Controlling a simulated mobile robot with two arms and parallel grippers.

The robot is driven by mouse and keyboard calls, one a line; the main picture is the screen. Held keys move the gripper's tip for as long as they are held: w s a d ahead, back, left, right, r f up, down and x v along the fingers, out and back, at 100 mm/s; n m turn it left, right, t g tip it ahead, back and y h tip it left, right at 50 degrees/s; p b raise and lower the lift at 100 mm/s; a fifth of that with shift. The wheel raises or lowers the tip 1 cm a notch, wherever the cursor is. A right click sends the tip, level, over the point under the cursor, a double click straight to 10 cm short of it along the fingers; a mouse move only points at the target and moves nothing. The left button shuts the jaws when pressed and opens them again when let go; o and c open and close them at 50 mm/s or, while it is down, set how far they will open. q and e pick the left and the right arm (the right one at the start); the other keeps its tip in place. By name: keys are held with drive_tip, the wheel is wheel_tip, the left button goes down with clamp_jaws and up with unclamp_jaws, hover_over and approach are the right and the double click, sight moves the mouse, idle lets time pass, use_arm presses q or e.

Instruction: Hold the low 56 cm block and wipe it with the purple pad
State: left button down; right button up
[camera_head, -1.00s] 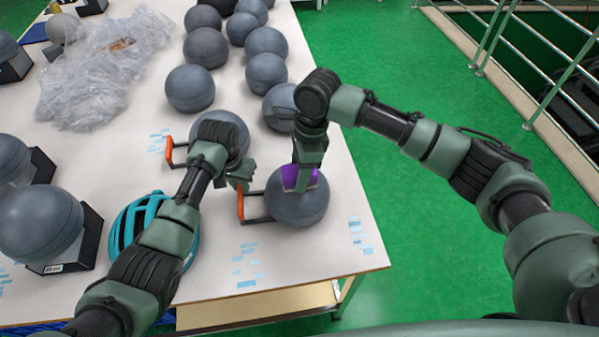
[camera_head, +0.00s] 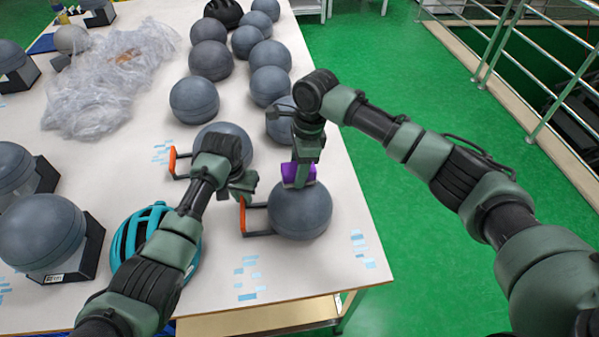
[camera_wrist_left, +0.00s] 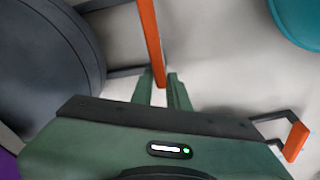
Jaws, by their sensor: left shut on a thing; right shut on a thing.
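The low block is a dark grey ball-shaped body (camera_head: 300,214) with an orange-gripped side handle (camera_head: 243,215), near the table's front right corner. My left gripper (camera_head: 243,190) is shut on that handle; in the left wrist view its fingertips (camera_wrist_left: 167,88) close around the orange bar (camera_wrist_left: 151,38), with the grey body (camera_wrist_left: 45,70) at left. My right gripper (camera_head: 298,162) points down, shut on the purple pad (camera_head: 299,176). The pad overlaps the block's far upper edge; firm contact cannot be told. A sliver of purple (camera_wrist_left: 8,166) shows in the left wrist view.
A second grey ball with an orange handle (camera_head: 172,161) stands just behind my left wrist. A teal helmet (camera_head: 130,235) lies beside my left forearm. Several grey balls (camera_head: 194,99) and clear plastic wrap (camera_head: 95,95) fill the back. The front right table corner (camera_head: 360,265) is clear.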

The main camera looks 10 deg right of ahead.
drive_tip(key=shift+w+f, duration=0.1)
drive_tip(key=shift+w, duration=0.15)
drive_tip(key=shift+r, duration=3.55)
use_arm(q)
drive_tip(key=c, duration=1.3)
unclamp_jaws()
